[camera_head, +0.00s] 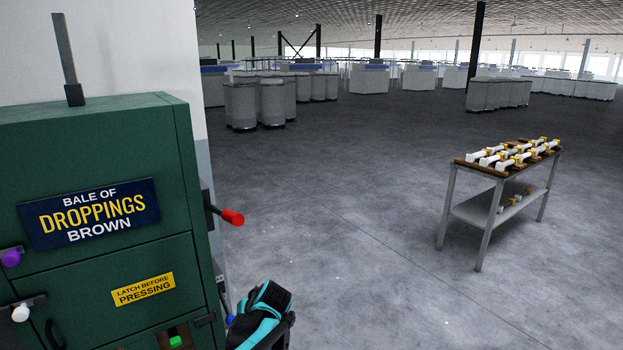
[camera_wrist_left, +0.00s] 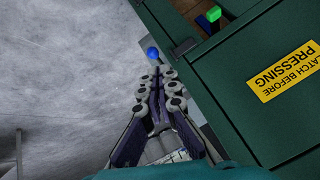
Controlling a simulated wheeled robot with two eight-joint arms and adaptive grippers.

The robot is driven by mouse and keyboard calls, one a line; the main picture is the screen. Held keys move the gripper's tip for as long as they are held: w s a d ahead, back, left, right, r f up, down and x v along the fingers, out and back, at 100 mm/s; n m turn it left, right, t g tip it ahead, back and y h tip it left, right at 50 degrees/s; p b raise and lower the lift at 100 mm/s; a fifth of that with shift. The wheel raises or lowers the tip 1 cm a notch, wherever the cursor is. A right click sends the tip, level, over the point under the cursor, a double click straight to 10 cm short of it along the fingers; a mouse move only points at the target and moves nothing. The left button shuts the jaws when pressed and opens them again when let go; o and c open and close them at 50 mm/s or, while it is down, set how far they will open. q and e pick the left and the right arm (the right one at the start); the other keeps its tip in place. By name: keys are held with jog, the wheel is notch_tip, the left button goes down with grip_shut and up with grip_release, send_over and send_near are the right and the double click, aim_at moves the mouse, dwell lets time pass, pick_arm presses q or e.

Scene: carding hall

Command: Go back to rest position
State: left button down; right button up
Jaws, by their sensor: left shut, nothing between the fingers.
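My left gripper (camera_wrist_left: 158,88) shows in the left wrist view with its fingers together and nothing between them. It is beside the edge of the green press (camera_wrist_left: 228,80), close to a blue knob (camera_wrist_left: 152,53). I cannot tell whether the fingertips touch the knob. In the head view, a black and teal part of my arm (camera_head: 265,312) is at the bottom, just right of the green press (camera_head: 130,250). The blue knob (camera_head: 230,319) shows there beside the arm. My right gripper is in neither view.
The press has a red-ended handle (camera_head: 232,217), a purple knob (camera_head: 10,258), a white knob (camera_head: 20,313) and a green block (camera_head: 175,341). A table (camera_head: 478,166) with several white and yellow items stands at the right. Grey floor (camera_head: 350,220) between is clear.

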pick_arm(q)
jog(key=s+r+m+h, duration=0.1)
jog(key=s+r+h, duration=0.35)
jog(key=s, duration=1.25)
jog(key=s+d+f+m+t, duration=0.1)
jog(key=s, duration=1.1)
jog(key=shift+f+h, duration=0.35)
jog(key=shift+h, duration=0.1)
